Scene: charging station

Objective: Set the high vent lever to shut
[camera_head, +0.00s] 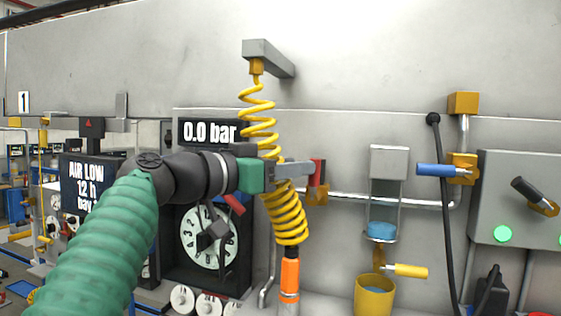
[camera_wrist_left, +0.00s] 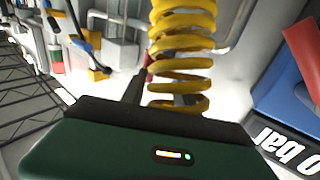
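I see several valve levers, and no readable label marks one as the high vent lever. A red lever (camera_head: 318,171) stands upright on a brass-coloured valve on the wall pipe. A blue lever (camera_head: 434,170) lies level at a yellow valve (camera_head: 463,168) farther right. A yellow lever (camera_head: 408,271) lies level lower down. My left gripper (camera_head: 296,169) is beside the red lever, its grey finger end close to it; contact is unclear. In the left wrist view one dark finger (camera_wrist_left: 132,92) shows and the coil hides part of the scene. My right gripper is out of view.
A yellow coiled hose (camera_head: 286,218) hangs from a wall bracket (camera_head: 268,57) right by my left gripper. A display (camera_head: 210,132) reads 0.0 bar above a round dial (camera_head: 208,252). A grey box (camera_head: 520,210) with a green light is at the right.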

